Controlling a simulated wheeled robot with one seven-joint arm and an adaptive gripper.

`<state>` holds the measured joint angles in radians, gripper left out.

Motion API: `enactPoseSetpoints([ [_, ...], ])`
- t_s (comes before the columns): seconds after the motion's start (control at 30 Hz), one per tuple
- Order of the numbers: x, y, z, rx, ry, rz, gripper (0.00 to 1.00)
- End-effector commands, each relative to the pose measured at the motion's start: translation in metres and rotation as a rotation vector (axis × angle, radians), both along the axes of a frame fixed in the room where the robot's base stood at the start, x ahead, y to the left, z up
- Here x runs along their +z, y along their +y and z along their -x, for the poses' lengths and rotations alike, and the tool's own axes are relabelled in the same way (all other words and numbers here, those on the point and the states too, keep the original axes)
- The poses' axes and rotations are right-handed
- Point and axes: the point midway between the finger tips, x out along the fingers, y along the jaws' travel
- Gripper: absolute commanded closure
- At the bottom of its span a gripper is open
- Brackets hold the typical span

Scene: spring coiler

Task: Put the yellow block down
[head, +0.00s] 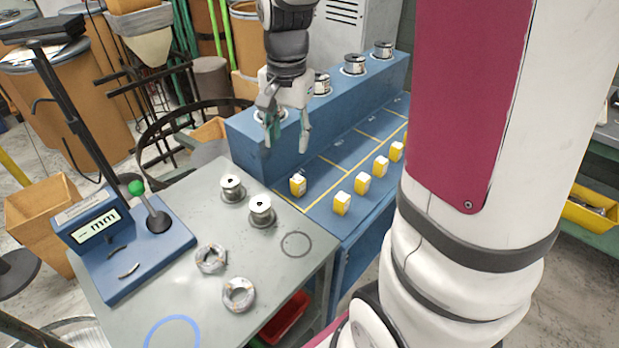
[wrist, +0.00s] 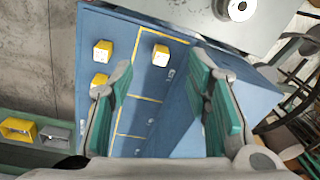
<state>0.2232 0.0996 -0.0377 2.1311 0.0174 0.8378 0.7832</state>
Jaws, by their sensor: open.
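Several yellow blocks with white faces are in the head view. One yellow block (head: 298,186) stands apart inside a yellow-lined compartment of the blue bench (head: 325,178), at its near end. It also shows in the wrist view (wrist: 160,55). Others, such as this front yellow block (head: 341,204), stand in a row along the bench's right side. My gripper (head: 285,149) is open and empty, above and behind the lone block. In the wrist view, the lone block appears between the spread green-padded fingers (wrist: 163,66), apart from them.
Wire spools (head: 354,65) stand on the raised blue ledge (head: 258,142). The grey table (head: 180,260) holds two more spools, two wire coils (head: 238,295) and a blue gauge (head: 130,245) with a green-knobbed lever. The farther lined compartments look clear.

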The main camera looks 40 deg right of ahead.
Motion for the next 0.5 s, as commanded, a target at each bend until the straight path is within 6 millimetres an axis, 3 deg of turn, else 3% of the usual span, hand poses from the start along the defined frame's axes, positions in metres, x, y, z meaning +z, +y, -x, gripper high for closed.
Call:
enactPoseSetpoints([
  [0.03,0.018,0.012,0.014,0.079,-0.026,0.01,0.56],
  [0.2,0.055,0.044,0.063,0.344,-0.08,0.045,0.56],
  [0.5,0.082,0.083,0.156,0.795,-0.168,0.131,0.56],
])
